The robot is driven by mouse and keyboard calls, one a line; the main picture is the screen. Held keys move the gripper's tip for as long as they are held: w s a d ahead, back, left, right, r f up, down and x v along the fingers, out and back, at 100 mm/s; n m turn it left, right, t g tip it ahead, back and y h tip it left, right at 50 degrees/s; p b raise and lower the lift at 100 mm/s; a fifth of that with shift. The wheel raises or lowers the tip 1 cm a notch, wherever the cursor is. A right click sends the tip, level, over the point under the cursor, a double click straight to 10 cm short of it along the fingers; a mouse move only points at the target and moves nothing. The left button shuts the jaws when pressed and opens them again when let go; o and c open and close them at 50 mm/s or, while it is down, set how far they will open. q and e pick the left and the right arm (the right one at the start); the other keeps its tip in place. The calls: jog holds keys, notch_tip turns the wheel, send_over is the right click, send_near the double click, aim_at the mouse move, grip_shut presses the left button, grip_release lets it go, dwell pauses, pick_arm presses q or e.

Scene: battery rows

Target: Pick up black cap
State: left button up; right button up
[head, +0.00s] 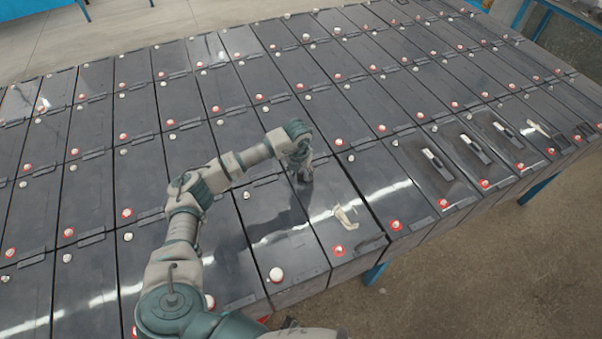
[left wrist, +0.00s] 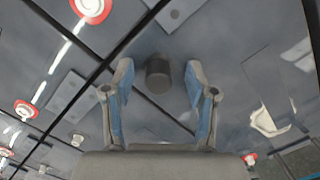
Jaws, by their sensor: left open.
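The black cap (left wrist: 158,76) is a small dark cylinder on the grey top of a battery. In the left wrist view it sits between the tips of my left gripper, with a gap to each finger. My left gripper (head: 303,173) points down over a battery near the front edge of the rows in the head view. Its blue-padded fingers are spread and hold nothing. In the head view I cannot pick out the cap from the gripper. My right gripper is not in view.
Rows of dark batteries with red and white terminals fill the table. A pale, bent item (head: 345,216) lies on the battery top right of the gripper. Several black handled pieces (head: 475,148) lie on batteries at the right. Open floor (head: 500,265) shows beyond the front edge.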

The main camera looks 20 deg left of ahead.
pick_arm(q)
jog(key=shift+a, duration=0.1)
jog(key=c, duration=0.8)
jog(key=shift+c, duration=0.3)
jog(key=shift+r, duration=0.1)
